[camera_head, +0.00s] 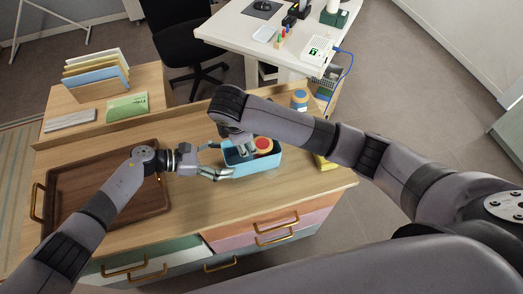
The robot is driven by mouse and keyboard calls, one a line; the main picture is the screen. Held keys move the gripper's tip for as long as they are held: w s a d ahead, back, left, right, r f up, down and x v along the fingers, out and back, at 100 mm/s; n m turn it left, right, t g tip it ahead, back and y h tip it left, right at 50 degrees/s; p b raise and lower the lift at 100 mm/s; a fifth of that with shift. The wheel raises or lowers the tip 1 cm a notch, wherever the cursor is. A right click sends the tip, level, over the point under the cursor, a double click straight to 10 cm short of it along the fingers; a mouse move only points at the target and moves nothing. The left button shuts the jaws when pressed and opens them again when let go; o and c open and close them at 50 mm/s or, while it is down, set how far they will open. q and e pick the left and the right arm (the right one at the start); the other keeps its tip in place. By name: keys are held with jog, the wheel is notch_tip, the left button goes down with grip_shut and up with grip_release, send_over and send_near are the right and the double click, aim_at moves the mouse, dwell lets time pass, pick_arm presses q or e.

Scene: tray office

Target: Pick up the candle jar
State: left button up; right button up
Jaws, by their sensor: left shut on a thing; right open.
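A round jar with a red top and a pale yellow rim (263,145) stands in a blue open bin (262,166) on the wooden desk. A second round jar, blue with a tan top (300,96), stands farther back on the desk. I cannot tell for sure which is the candle jar. My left gripper (224,173) is at the bin's left wall and appears shut on it. My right gripper (243,150) points down over the bin, left of the red-topped jar, and is open. My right wrist and forearm hide part of the bin's back and the desk behind it.
A brown wooden tray (85,180) lies at the left of the desk. A raised shelf (150,85) behind holds upright folders (95,72), a green booklet (127,107) and a grey keyboard-like thing (70,121). A yellow thing (324,162) sits near the right edge. A white table (240,30) stands behind.

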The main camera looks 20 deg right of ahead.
jog(key=a+m+t, duration=0.1)
jog(key=a+m, duration=0.1)
jog(key=m, duration=0.2)
jog(key=m+t+h, duration=0.2)
jog(key=m+h, duration=0.2)
jog(key=m, duration=1.9)
send_near(262, 144)
jog(key=x, duration=0.8)
jog(key=shift+f, duration=0.1)
grip_shut()
